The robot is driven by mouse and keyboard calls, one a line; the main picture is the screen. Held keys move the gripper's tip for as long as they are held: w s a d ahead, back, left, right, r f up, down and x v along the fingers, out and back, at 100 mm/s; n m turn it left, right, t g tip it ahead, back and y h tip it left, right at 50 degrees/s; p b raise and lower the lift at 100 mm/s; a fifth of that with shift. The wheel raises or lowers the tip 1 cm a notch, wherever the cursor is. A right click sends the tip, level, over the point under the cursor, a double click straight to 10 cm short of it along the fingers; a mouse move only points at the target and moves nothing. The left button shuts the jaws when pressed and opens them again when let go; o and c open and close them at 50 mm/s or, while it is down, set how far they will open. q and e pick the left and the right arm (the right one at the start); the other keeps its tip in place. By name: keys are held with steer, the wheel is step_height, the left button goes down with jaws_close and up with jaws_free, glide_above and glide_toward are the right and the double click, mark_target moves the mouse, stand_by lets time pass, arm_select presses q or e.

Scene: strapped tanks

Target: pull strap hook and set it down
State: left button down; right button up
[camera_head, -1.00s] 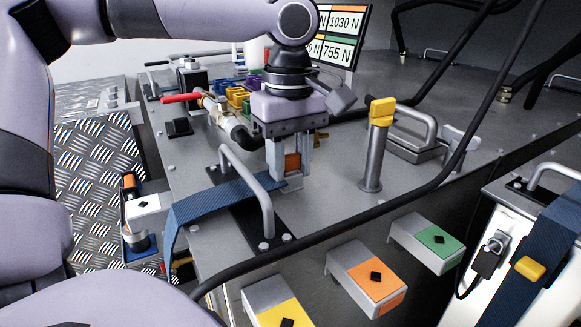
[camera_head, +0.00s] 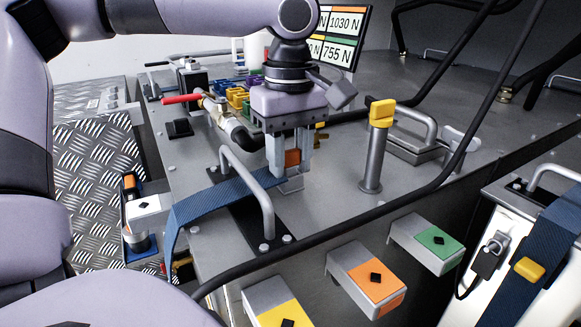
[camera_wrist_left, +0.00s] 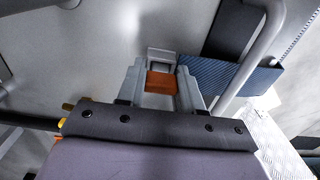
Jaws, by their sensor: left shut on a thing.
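My left gripper (camera_head: 290,165) points down over the grey deck and is shut on the orange part of the strap hook (camera_head: 293,157). The hook's grey metal end (camera_head: 291,185) shows just below the fingertips. In the left wrist view the orange part (camera_wrist_left: 161,82) sits between the two fingers. A blue strap (camera_head: 215,198) runs from the hook to the left, under a grey bar handle (camera_head: 262,195), and hangs over the deck's left edge. Whether the hook touches the deck I cannot tell. My right gripper is not in view.
A grey post with a yellow top (camera_head: 381,112) stands to the right. Brackets with green (camera_head: 438,240), orange (camera_head: 370,285) and yellow (camera_head: 280,312) faces line the front. A black cable (camera_head: 340,232) crosses before the deck. A red-handled valve (camera_head: 182,98) and coloured blocks (camera_head: 237,98) lie behind left.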

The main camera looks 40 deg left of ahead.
mark_target(290, 150)
arm_select(q)
steer(key=shift+r, duration=2.2)
steer(key=shift+r, duration=0.1)
